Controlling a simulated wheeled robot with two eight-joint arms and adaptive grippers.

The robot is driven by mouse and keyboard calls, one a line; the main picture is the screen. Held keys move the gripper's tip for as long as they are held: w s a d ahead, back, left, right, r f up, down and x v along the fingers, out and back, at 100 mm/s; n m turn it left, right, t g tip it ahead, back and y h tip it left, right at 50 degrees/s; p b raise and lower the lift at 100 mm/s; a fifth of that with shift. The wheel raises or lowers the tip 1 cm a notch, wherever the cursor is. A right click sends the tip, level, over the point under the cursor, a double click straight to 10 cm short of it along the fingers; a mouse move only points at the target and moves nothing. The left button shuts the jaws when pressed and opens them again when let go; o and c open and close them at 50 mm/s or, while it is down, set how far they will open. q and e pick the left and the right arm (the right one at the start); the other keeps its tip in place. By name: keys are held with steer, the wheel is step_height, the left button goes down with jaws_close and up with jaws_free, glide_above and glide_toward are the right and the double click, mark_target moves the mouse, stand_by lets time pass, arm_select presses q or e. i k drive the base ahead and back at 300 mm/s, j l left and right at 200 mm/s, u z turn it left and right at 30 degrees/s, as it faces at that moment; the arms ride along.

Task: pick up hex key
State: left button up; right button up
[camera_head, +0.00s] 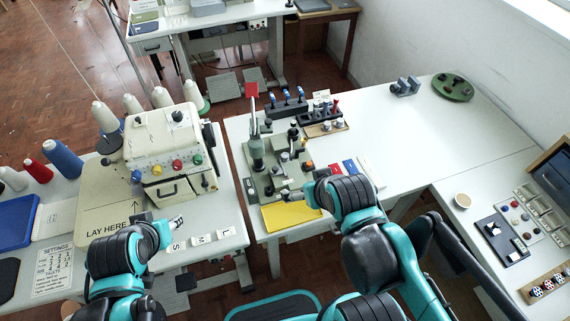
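I cannot make out a hex key for certain at this size. My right gripper (287,196) is over the front of the grey-green machine base (262,185), just above a yellow pad (290,216). Its fingers are small and partly merge with the machine behind, so I cannot tell whether it is open or shut. My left gripper (177,222) is over the front of the left table, near the S, M and L labels (198,240). Its finger opening is too small to judge.
A cream sewing machine (165,150) stands on the left table, with thread cones behind it. A black tool rack (288,107) and a wooden holder (326,128) stand behind the green machine. Red and blue cards (342,168) lie at right. The white table (430,140) is mostly clear further right.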

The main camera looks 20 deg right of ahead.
mark_target(300, 91)
steer(key=l+u, duration=0.45)
steer(key=l, duration=0.15)
steer(key=l+u, duration=0.5)
steer(key=l, duration=0.15)
steer(key=k+l+u, duration=0.1)
steer(key=l+u, duration=0.35)
steer(key=l, duration=0.15)
